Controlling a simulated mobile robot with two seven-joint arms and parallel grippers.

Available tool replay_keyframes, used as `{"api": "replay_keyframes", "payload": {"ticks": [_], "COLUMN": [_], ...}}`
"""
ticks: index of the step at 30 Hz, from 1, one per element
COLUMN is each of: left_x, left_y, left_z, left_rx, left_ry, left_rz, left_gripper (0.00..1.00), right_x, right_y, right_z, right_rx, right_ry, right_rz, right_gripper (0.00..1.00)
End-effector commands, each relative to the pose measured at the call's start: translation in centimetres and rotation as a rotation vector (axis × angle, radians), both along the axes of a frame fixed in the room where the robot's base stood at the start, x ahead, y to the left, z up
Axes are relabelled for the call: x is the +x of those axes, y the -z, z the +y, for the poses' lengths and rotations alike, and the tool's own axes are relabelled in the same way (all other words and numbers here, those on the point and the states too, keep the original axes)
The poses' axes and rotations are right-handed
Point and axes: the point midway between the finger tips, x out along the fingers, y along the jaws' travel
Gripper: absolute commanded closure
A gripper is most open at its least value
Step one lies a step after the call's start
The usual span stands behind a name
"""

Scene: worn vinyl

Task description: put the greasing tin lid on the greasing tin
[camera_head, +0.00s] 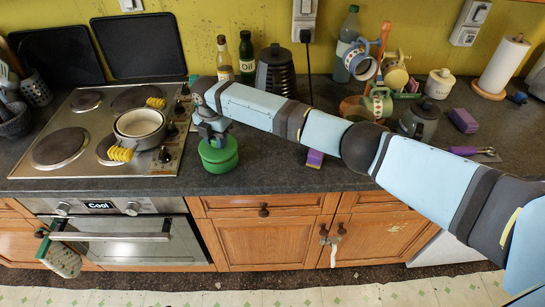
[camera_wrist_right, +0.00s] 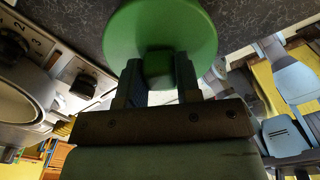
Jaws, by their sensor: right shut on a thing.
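The green greasing tin (camera_head: 219,166) stands on the dark worktop, right of the hob and near the front edge. The green greasing tin lid (camera_head: 218,149) is directly over the tin, roughly level; I cannot tell whether it rests fully on the rim. My right gripper (camera_head: 213,137) points down from above and is shut on the lid's knob. In the right wrist view the round lid (camera_wrist_right: 185,25) shows, with its knob between the two fingers of the right gripper (camera_wrist_right: 160,75); it hides the tin below. My left gripper is not in view.
The hob (camera_head: 75,135) with a pot (camera_head: 140,122) is to the left. Two bottles (camera_head: 247,58) and a dark ribbed canister (camera_head: 276,72) stand behind. A purple-yellow sponge (camera_head: 315,158) lies to the right under my arm. The worktop just right of the tin is clear.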

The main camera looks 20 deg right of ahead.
Motion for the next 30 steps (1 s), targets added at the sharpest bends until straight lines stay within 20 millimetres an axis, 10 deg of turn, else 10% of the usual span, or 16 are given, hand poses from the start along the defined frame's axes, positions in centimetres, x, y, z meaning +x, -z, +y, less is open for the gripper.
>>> {"api": "replay_keyframes", "payload": {"ticks": [30], "left_x": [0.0], "left_y": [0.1], "left_z": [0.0], "left_rx": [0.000], "left_ry": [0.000], "left_rz": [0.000], "left_gripper": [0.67], "right_x": [0.0], "right_y": [1.1], "right_z": [0.0], "right_rx": [0.000], "right_ry": [-0.001], "right_rz": [0.000], "right_gripper": [1.00]}}
